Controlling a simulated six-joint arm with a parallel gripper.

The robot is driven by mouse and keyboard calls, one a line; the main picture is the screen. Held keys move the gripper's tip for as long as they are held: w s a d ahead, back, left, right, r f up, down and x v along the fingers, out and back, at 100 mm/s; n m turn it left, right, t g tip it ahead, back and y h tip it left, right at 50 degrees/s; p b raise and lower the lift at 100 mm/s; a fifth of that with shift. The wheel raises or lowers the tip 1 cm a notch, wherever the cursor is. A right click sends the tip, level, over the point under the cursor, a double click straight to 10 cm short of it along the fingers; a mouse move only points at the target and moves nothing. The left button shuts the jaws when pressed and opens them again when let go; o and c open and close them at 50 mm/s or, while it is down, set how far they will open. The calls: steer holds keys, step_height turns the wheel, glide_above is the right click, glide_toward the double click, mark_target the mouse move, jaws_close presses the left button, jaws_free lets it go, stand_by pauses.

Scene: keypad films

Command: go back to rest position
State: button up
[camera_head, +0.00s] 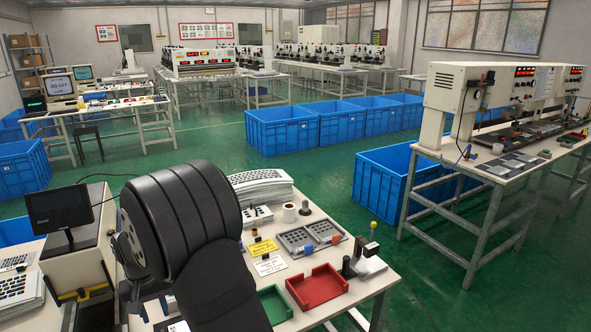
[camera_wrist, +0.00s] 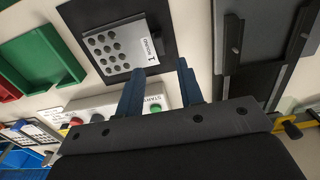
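My gripper (camera_wrist: 161,68) shows in the wrist view with its two blue fingers apart and nothing held between them. Beyond the fingertips, a grey plate with dark round holes (camera_wrist: 113,46) and a white label lies on a black base (camera_wrist: 82,18). A white control box marked START (camera_wrist: 118,101) is behind the fingers, with a green button (camera_wrist: 155,110) and a red button (camera_wrist: 97,118). In the head view my large dark arm covers the near left of the bench, and my gripper is hidden.
A red tray (camera_head: 318,288) and a green tray (camera_head: 276,304) lie near the bench front. A grey compartment tray (camera_head: 310,236), a white tape roll (camera_head: 289,213) and a small upright press (camera_head: 361,259) stand nearby. A monitor (camera_head: 60,207) is at left. A dark fixture (camera_wrist: 262,45) is upper right.

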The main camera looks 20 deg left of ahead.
step_height(320, 180, down, 9)
steer(key=shift+r, duration=0.2)
step_height(320, 180, up, 3)
steer(key=shift+r, duration=0.8)
